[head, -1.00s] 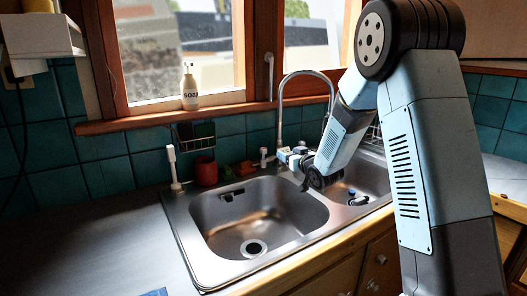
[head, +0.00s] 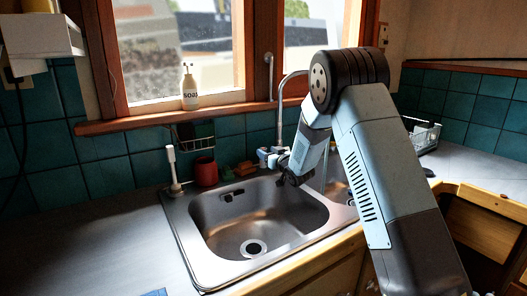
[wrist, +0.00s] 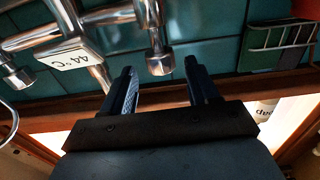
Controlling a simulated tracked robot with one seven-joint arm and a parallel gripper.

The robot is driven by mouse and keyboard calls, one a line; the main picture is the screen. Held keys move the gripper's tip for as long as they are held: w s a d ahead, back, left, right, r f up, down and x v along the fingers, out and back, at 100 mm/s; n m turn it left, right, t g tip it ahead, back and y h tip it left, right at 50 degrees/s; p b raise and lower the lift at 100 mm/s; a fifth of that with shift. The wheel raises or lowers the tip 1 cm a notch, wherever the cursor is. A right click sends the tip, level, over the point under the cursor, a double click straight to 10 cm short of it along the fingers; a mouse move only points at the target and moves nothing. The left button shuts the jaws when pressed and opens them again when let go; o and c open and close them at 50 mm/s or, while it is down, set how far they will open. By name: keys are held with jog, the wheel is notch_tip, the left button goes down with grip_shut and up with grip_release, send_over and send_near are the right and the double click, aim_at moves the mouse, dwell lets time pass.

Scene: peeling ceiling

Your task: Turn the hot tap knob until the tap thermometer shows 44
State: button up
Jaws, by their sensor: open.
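The tap thermometer (wrist: 70,56) is a white label-like display on the chrome tap, upside down in the wrist view, and it reads 44°C. A chrome tap knob (wrist: 160,62) lies in line with the gap between my fingertips. Another chrome knob (wrist: 18,76) is at the left of that view. I see no colour mark telling which knob is hot. My gripper (wrist: 160,76) is open with nothing held, its two dark fingers apart beside the knob; contact cannot be told.
The curved spout (head: 281,105) rises behind the sink (head: 215,262). A red cup (head: 206,172), sponges and a white brush (head: 173,165) stand left of the tap. A wire basket (wrist: 283,38) hangs on the tiles. A soap bottle (head: 189,90) stands on the sill. The left counter is mostly clear.

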aim_at(266, 150)
jog(key=shift+x, duration=2.05)
jog(key=c, duration=0.9)
jog(key=shift+c, duration=0.2)
jog(key=shift+d, duration=0.1)
jog(key=shift+n+g+y, duration=0.6)
jog(key=shift+n+y, duration=0.1)
jog(key=shift+y, duration=0.2)
jog(key=shift+n+g+y, duration=0.9)
jog(key=shift+g+y, duration=0.1)
